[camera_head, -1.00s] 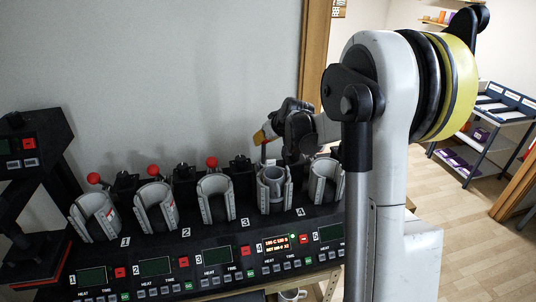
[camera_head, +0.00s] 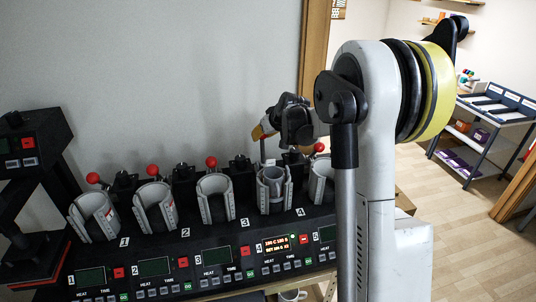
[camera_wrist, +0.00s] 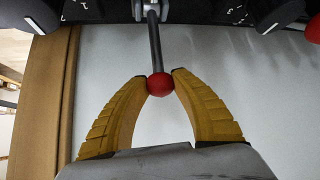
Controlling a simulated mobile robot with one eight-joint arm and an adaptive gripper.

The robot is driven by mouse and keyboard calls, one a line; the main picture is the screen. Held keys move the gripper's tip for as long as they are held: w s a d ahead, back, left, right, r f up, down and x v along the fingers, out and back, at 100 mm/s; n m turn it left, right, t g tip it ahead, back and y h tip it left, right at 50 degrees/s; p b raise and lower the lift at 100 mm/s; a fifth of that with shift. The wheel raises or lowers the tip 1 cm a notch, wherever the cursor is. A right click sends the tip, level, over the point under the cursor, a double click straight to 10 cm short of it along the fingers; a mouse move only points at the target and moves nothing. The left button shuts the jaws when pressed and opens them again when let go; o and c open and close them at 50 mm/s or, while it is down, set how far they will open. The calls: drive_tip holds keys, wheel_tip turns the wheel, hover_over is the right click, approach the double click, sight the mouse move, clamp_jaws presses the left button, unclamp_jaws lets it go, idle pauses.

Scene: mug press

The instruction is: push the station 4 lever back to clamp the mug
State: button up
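Station 4 (camera_head: 268,206) has a curved grey clamp with a grey mug (camera_head: 273,180) upright inside it. Its lever (camera_wrist: 154,40) is a dark rod with a red ball knob (camera_wrist: 160,85). My gripper (camera_wrist: 161,77) has yellow fingers that close in on both sides of the knob, and their tips appear to touch it. In the head view, my gripper (camera_head: 261,132) is above and behind the station 4 clamp. A short piece of the lever shows below the fingers there. The knob is hidden in the head view.
Stations 1, 2 and 3 stand to the left with empty-looking clamps and red-knobbed levers (camera_head: 211,162). Station 5's clamp (camera_head: 320,180) and red knob (camera_head: 319,147) are close on the right, partly behind my arm. A plain wall is behind. Another press (camera_head: 30,160) stands at the far left.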

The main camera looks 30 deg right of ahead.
drive_tip(key=o, duration=0.4)
drive_tip(key=shift+r, duration=0.1)
drive_tip(key=r+p, duration=0.1)
drive_tip(key=r, duration=0.2)
drive_tip(key=s+r+p, duration=0.1)
drive_tip(key=r+p, duration=0.1)
drive_tip(key=r, duration=0.1)
drive_tip(key=shift+s+r, duration=0.15)
drive_tip(key=shift+s, duration=0.05)
drive_tip(key=p+v, duration=0.2)
drive_tip(key=v, duration=0.4)
drive_tip(key=shift+p, duration=0.4)
